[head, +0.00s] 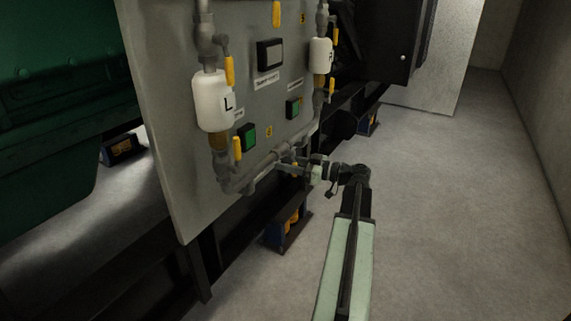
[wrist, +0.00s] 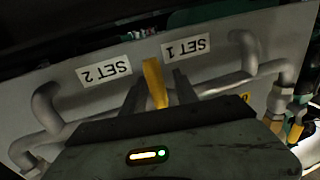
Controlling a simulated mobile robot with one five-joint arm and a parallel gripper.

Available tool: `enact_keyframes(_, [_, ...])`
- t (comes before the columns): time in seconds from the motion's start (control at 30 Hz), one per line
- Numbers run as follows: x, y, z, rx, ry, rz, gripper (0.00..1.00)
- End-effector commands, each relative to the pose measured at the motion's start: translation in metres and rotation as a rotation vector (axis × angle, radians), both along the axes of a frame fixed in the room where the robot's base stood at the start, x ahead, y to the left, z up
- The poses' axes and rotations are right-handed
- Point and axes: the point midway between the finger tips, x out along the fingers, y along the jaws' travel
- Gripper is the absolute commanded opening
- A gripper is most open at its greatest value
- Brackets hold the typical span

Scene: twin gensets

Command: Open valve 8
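In the wrist view a yellow valve handle (wrist: 154,83) stands between the two fingers of my gripper (wrist: 158,88). The gripper is open, with a finger on each side of the handle and visible gaps. The handle sits on the grey pipework, between upside-down labels "SET 2" (wrist: 104,71) and "SET 1" (wrist: 186,47). In the head view my gripper (head: 288,168) reaches the lower pipe (head: 240,184) of the grey panel, and the handle there is mostly hidden. No number 8 is readable on this valve.
The grey panel (head: 170,120) also carries a white tank marked L (head: 211,102), a second white tank (head: 320,56) and several other yellow handles, including one at lower left (head: 237,148). A black frame (head: 200,262) runs below. Open concrete floor (head: 450,200) lies right.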

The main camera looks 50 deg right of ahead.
Motion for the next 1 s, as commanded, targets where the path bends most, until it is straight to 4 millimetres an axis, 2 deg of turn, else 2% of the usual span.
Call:
enact_keyframes(0.07, [0.0,0.0001,0.0,0.0,0.0,0.0,0.36])
enact_keyframes(0.2, [0.0001,0.0003,0.0,0.0,0.0,0.001,0.0])
enact_keyframes(1.0, [0.0006,0.0006,0.0,0.0,0.0,0.001,0.0])
